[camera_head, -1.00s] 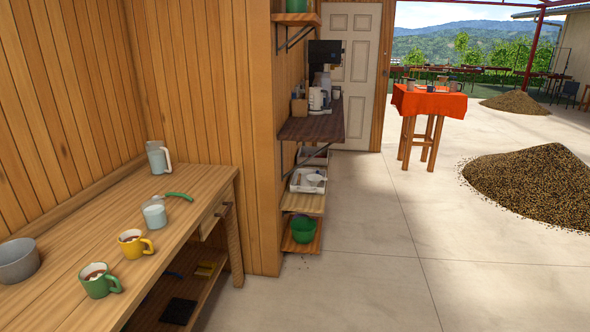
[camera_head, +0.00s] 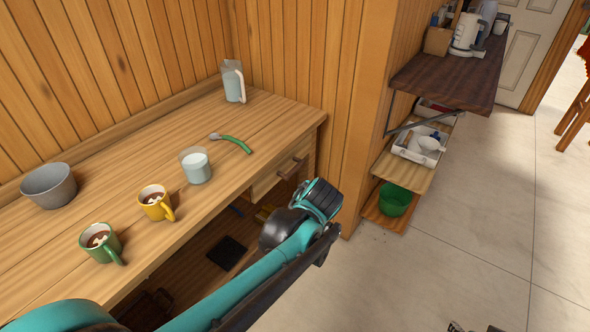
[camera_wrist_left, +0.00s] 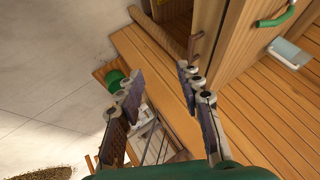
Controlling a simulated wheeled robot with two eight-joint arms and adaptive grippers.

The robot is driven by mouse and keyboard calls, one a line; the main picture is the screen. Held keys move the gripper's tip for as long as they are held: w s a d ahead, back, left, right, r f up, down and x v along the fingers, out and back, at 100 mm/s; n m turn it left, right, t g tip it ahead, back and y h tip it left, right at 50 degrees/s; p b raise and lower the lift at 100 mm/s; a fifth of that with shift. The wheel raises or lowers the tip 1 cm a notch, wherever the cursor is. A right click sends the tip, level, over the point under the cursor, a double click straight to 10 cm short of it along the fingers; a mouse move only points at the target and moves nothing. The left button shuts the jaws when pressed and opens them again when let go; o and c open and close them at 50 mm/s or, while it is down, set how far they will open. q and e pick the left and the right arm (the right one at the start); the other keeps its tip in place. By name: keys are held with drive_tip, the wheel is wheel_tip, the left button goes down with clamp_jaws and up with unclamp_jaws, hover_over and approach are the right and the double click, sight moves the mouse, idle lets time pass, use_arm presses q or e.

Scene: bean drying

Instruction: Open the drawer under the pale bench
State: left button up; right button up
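The pale wooden bench (camera_head: 130,140) stands against the plank wall. Its drawer (camera_head: 268,182) sits under the top's right end, and its front looks flush, so the drawer appears shut. A dark bar handle (camera_head: 292,168) is on the drawer front; it also appears in the left wrist view (camera_wrist_left: 196,43). My left arm reaches in from the lower left, ending just in front of and below the handle. In the left wrist view my left gripper (camera_wrist_left: 161,72) is open and empty, its fingers apart and short of the handle. Only an unclear dark bit shows at the head view's bottom edge, possibly my right gripper.
On the bench stand a grey bowl (camera_head: 49,186), green mug (camera_head: 99,243), yellow mug (camera_head: 156,203), glass (camera_head: 196,166), green-handled spoon (camera_head: 232,143) and jug (camera_head: 233,82).

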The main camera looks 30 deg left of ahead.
use_arm(q)
drive_tip(key=w+a+f+m+y, duration=0.15)
drive_tip(key=w+a+y, duration=0.35)
drive_tip(key=w, duration=0.6)
drive_tip(key=m+y, duration=0.1)
drive_tip(key=y, duration=0.3)
approach(296, 171)
wheel_tip(296, 171, up, 3)
drive_tip(key=a, duration=0.2)
wheel_tip(296, 171, down, 5)
drive_tip(key=w+a+m+t+y, duration=0.1)
drive_tip(key=w+y, duration=0.1)
drive_tip(key=b+x, duration=0.1)
drive_tip(key=x, duration=0.5)
drive_tip(key=shift+s+a+f+b, duration=0.15)
drive_tip(key=shift+a+f+b, duration=0.1)
drive_tip(key=shift+b, duration=0.1)
drive_tip(key=shift+w+a+r, duration=0.15)
drive_tip(key=shift+w+a, duration=0.1)
drive_tip(key=shift+a, duration=0.2)
drive_tip(key=shift+c, duration=0.3)
clamp_jaws()
